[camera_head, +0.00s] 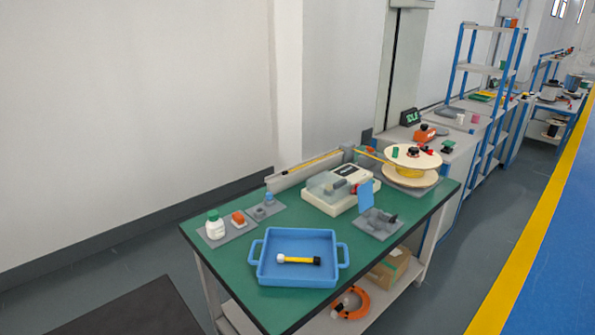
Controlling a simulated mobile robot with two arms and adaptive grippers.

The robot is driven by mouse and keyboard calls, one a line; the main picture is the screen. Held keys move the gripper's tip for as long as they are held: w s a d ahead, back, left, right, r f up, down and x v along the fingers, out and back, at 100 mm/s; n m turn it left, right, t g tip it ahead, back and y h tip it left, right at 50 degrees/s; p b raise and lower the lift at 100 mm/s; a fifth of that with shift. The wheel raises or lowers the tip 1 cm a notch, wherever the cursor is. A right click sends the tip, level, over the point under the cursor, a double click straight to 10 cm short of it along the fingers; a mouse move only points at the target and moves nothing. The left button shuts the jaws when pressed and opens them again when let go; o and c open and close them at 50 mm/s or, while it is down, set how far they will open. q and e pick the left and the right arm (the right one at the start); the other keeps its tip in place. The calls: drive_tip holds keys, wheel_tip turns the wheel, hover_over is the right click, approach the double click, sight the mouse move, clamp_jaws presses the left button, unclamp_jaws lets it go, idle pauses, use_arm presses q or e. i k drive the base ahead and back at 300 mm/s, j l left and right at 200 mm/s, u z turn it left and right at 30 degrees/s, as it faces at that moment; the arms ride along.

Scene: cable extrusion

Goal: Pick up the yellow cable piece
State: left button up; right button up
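The yellow cable piece (300,260) lies flat in the blue tray (259,277), roughly left to right. Its left end is white and its right end is black. The tray, with a handle on each side, sits at the near part of the green table top (203,255). Neither of my grippers shows in the head view.
Behind are a beige machine (333,199) and a wooden spool with yellow cable (412,153). A grey fixture (379,224) stands to the right. The near table corner is clear.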

sight(281, 258)
drive_tip(key=u, duration=0.7)
drive_tip(key=i+l+u, duration=0.1)
drive_tip(key=l+u, duration=0.9)
drive_tip(key=l, duration=0.2)
